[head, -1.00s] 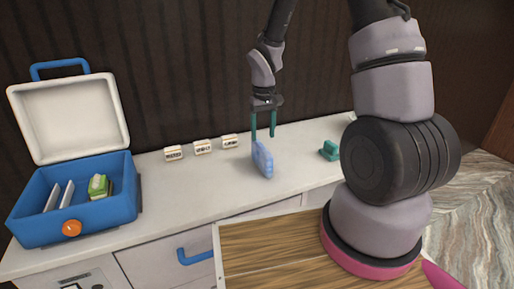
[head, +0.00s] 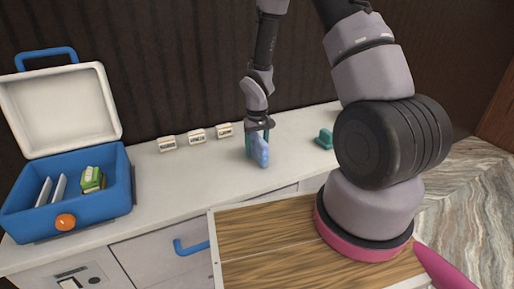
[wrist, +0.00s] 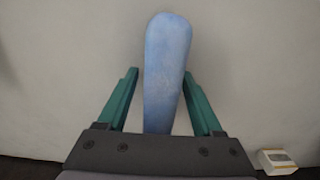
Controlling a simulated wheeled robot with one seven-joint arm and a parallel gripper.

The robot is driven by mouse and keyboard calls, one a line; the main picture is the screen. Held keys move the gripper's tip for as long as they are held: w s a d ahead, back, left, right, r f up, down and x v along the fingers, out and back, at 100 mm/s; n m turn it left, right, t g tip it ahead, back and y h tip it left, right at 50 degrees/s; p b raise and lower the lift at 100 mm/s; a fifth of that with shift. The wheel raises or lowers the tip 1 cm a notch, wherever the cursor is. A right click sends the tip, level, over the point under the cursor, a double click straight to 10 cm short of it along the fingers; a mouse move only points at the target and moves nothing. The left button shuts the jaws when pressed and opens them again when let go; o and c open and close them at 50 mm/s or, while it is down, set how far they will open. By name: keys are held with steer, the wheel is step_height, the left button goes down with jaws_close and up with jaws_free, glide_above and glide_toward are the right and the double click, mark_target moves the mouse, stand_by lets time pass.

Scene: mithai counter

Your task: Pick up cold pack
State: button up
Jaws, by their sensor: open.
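The cold pack (head: 260,153) is light blue and stands upright on the white counter. My gripper (head: 257,150) is lowered over it, with its teal fingers around the pack's upper part.
An open blue cooler box (head: 118,205) with white dividers and a green-and-white item (head: 92,179) stands at the left. Several small label blocks (head: 197,136) line the back. A teal object (head: 324,139) sits to the right. The counter (head: 185,185) is clear around the pack.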

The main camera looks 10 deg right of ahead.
steer(key=shift+f, duration=0.1)
jaws_close()
